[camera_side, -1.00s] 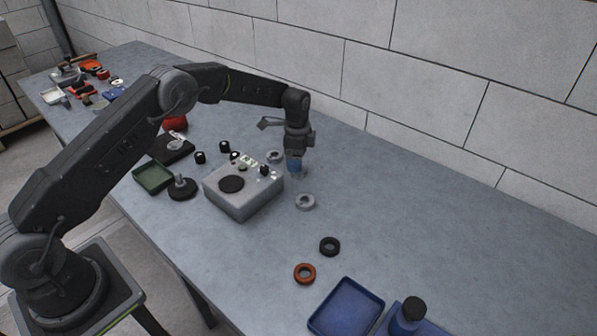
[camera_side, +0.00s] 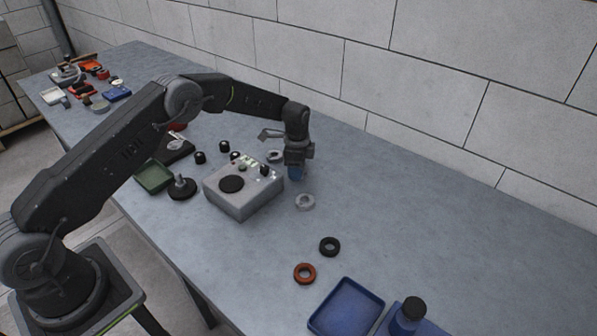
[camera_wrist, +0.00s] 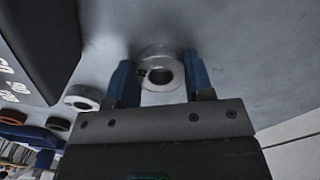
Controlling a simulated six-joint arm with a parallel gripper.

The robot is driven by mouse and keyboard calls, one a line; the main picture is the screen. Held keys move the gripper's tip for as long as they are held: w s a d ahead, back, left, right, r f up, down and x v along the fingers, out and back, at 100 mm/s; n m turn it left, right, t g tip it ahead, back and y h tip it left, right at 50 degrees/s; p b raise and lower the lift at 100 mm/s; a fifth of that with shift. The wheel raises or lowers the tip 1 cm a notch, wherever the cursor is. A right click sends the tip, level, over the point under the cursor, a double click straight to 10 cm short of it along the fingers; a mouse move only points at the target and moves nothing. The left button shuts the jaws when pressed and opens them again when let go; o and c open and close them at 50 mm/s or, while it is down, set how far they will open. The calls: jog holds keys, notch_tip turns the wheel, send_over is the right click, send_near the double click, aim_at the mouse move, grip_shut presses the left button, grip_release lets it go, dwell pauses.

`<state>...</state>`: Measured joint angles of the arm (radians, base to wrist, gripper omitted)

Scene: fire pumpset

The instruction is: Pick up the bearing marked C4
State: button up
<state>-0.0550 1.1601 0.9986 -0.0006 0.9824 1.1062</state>
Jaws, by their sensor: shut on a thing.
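My gripper (camera_side: 296,176) points down just behind and right of the grey box, low over the table. In the wrist view its blue fingers (camera_wrist: 162,80) are shut on a light grey ring-shaped bearing (camera_wrist: 160,70), one finger on each side. A small dark mark shows on its left face, too small to read. In the side view the fingers hide this bearing. Another grey bearing (camera_side: 305,202) lies on the table in front of the gripper.
The grey box (camera_side: 243,196) stands close left of the gripper. A black ring (camera_side: 329,246), an orange ring (camera_side: 304,273) and a blue tray (camera_side: 347,308) lie toward the front. The wall (camera_side: 420,90) runs behind. The table to the right is clear.

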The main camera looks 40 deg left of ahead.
jog(key=shift+c, duration=1.3)
jog(key=shift+r, duration=0.15)
